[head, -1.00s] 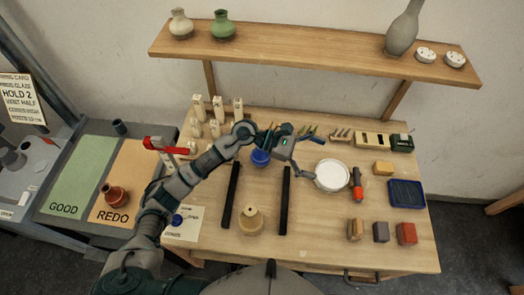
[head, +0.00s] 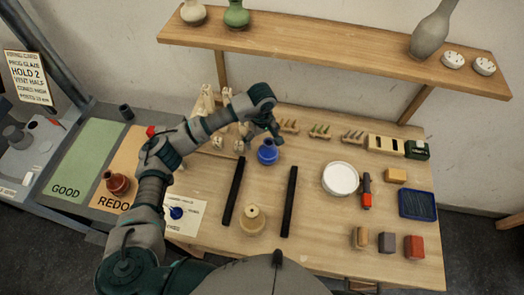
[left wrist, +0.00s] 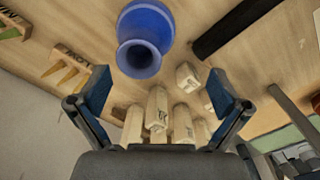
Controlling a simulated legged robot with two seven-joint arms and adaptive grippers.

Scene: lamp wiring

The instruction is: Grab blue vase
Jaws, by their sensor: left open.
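The blue vase (head: 268,153) stands upright on the wooden table, near the upper ends of two black bars. In the left wrist view the vase (left wrist: 146,35) shows its round mouth and body at the top of the picture, beyond the fingertips. My left gripper (left wrist: 158,92) is open, with nothing between its fingers. In the head view my left gripper (head: 275,130) is pointed down close behind the vase; whether they touch I cannot tell. Part of the gripper is hidden by its own wrist. My right gripper is not in view.
Several pale wooden pieces (left wrist: 158,112) stand behind the vase, close to the gripper. Black bars (head: 234,190) and a beige pot (head: 252,219) lie in front. A white dish (head: 340,179) is to the right. A shelf (head: 330,45) with vases overhangs the back.

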